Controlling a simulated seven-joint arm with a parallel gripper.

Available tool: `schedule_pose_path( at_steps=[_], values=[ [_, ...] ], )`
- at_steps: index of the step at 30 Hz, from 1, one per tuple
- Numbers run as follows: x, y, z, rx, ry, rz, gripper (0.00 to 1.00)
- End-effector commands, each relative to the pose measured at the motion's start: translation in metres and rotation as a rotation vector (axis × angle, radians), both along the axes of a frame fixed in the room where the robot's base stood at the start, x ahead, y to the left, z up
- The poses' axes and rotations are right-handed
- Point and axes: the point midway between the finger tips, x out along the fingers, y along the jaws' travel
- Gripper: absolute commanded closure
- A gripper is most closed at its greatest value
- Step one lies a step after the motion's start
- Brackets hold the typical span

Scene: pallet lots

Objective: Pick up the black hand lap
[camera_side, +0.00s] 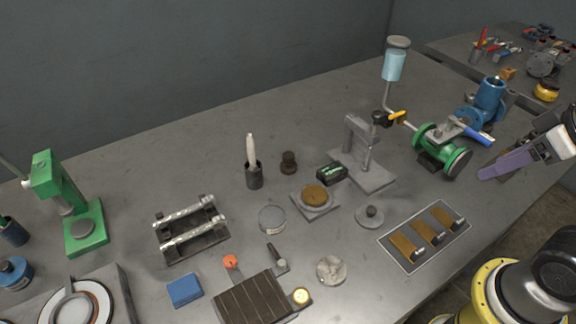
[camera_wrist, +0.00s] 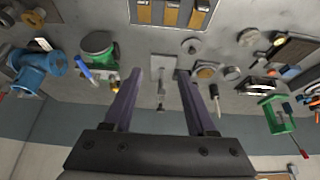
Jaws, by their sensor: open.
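A small dark, nearly black cylinder with a knob on top (camera_side: 288,162) stands upright at mid-table in the side view and looks like the black hand lap. In the wrist view I cannot pick it out surely; my right finger covers part of that area. A grey disc with a dark knob (camera_side: 370,216) lies nearer the front; it also shows in the wrist view (camera_wrist: 190,45). My gripper (camera_wrist: 161,75) is open and empty, with two long purple fingers. In the side view my gripper (camera_side: 485,173) is high at the right, well apart from the dark cylinder.
A brush cup (camera_side: 254,178) stands left of the cylinder. A black box (camera_side: 331,174), a plate with a brown disc (camera_side: 316,207) and a grey stand (camera_side: 372,178) are close on its right. A green valve (camera_side: 442,146) stands nearer my gripper. Bare table lies behind the cylinder.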

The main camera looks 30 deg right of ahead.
Motion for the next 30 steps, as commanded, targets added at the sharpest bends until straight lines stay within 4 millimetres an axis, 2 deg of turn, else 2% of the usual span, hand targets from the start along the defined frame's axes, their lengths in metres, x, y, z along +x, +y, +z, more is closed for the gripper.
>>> schedule_pose_path(
  at_steps=[12,18,26,30],
  values=[
    [0.0000,0.0000,0.0000,0.000,0.000,0.000,0.43],
    [0.0000,0.0000,0.0000,0.000,0.000,0.000,0.10],
    [0.0000,0.0000,0.0000,0.001,0.000,-0.003,0.10],
    [-0.0016,0.0000,-0.0008,0.035,0.008,-0.066,0.10]
  ],
)
